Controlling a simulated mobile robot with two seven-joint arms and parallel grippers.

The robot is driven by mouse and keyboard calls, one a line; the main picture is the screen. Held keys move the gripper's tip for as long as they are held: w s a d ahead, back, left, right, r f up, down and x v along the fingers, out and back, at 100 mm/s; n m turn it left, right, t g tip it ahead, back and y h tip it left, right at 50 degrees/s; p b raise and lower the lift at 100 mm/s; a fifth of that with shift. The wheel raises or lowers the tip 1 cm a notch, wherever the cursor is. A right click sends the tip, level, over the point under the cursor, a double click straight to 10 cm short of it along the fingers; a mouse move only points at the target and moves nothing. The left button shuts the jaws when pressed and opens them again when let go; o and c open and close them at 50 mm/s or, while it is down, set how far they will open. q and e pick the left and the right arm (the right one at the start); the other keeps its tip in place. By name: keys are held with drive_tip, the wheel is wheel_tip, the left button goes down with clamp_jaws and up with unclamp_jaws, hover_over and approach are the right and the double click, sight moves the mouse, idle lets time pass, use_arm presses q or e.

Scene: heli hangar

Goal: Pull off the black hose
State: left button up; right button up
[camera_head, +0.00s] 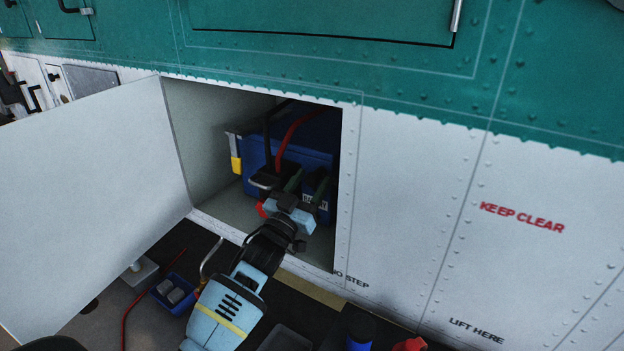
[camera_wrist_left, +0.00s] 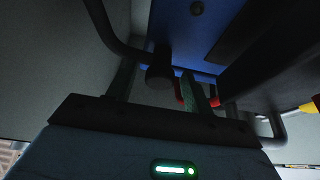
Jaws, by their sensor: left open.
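The black hose (camera_head: 267,135) rises along the front of a blue box (camera_head: 312,158) inside the open compartment, beside a red hose (camera_head: 287,137). In the left wrist view the black hose (camera_wrist_left: 97,22) curves down at upper left, near a dark round plug-like part (camera_wrist_left: 160,72) in front of the blue box. My left gripper (camera_head: 306,180) is inside the compartment opening, with its fingers apart, in front of the blue box. In the wrist view the dark part appears between the fingers; contact cannot be told. The hose's lower end is partly hidden in the head view. My right gripper is not in view.
The white compartment door (camera_head: 90,170) stands open at left. The compartment's right edge and white riveted panel (camera_head: 420,210) lie close to the gripper. A small blue bin (camera_head: 175,292) and other items are on the floor below.

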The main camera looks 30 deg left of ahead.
use_arm(q)
drive_tip(key=shift+w+d+r, duration=0.1)
drive_tip(key=shift+w+r, duration=0.15)
drive_tip(key=shift+w, duration=0.3)
clamp_jaws()
